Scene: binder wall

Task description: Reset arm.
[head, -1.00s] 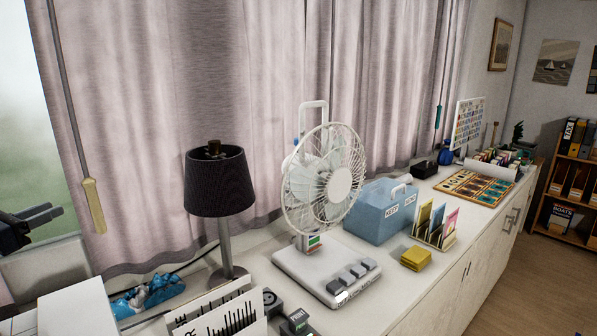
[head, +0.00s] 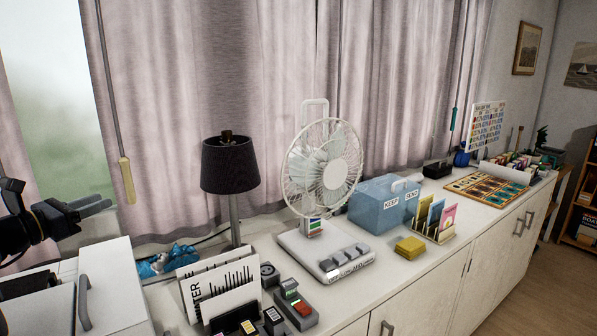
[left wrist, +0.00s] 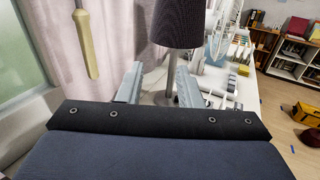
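My left gripper (head: 103,207) reaches in from the left edge in the head view, above the white box and left of the lamp. In the left wrist view its two grey fingers (left wrist: 159,78) stand apart with nothing between them, so it is open and empty. The dark lamp (head: 230,165) shows beyond the fingers, and its shade also shows in the left wrist view (left wrist: 178,22). My right gripper is in neither view.
A white box (head: 112,285) with a grey handle stands below my left gripper. A fan (head: 325,175), a blue box (head: 383,203) and card holders line the white counter. Curtains (head: 270,70) and a hanging cord pull (head: 127,180) are behind. Open air surrounds the gripper.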

